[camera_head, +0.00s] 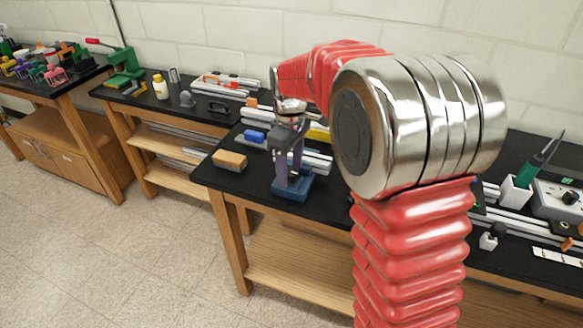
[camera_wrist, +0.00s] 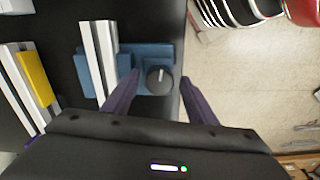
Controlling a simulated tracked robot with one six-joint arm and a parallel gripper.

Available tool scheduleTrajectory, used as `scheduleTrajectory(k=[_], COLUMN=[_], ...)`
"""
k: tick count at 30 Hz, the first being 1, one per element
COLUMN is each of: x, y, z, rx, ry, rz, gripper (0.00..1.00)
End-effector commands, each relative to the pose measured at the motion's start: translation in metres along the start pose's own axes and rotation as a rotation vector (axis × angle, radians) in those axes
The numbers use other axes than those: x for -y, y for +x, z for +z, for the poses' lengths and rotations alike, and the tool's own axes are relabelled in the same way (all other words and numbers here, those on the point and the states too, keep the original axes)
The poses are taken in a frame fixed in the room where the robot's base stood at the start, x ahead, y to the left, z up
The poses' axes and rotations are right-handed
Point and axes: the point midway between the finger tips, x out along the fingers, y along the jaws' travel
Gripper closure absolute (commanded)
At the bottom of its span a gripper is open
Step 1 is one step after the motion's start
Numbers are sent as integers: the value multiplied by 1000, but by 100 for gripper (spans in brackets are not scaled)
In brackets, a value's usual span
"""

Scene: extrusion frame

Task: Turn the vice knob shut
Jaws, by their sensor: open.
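The blue vice (camera_head: 299,190) stands at the front edge of the black bench, below my gripper. In the wrist view its blue body (camera_wrist: 130,52) lies left of centre, with a light extrusion bar (camera_wrist: 100,45) between its blue parts. The round dark grey vice knob (camera_wrist: 159,81), with a pale mark on its face, is at the vice's right end. My gripper (camera_wrist: 158,77) is open, its two purple fingers on either side of the knob, with gaps visible. In the head view my gripper (camera_head: 290,158) points down over the vice and hides the knob.
A tan block (camera_head: 230,160) and a blue block (camera_head: 255,136) lie left of the vice. In the wrist view, more extrusion bars and a yellow block (camera_wrist: 33,78) lie at the left. The bench edge is just right of the knob, with open floor (camera_wrist: 245,75) beyond.

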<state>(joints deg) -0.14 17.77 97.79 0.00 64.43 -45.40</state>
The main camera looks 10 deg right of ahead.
Motion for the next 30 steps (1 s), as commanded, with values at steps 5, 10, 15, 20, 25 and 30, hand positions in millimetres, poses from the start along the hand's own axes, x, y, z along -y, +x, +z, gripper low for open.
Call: scheduleTrajectory(k=[5,10,15,20,25,30], x=[0,0,0,0,0,1], y=[0,0,0,0,0,0], z=[0,0,0,0,0,0], rx=[0,0,0,0,0,0], ry=[0,0,0,0,1,35], rz=[0,0,0,-1,-1,-2], gripper=[48,58,70,81,89,89])
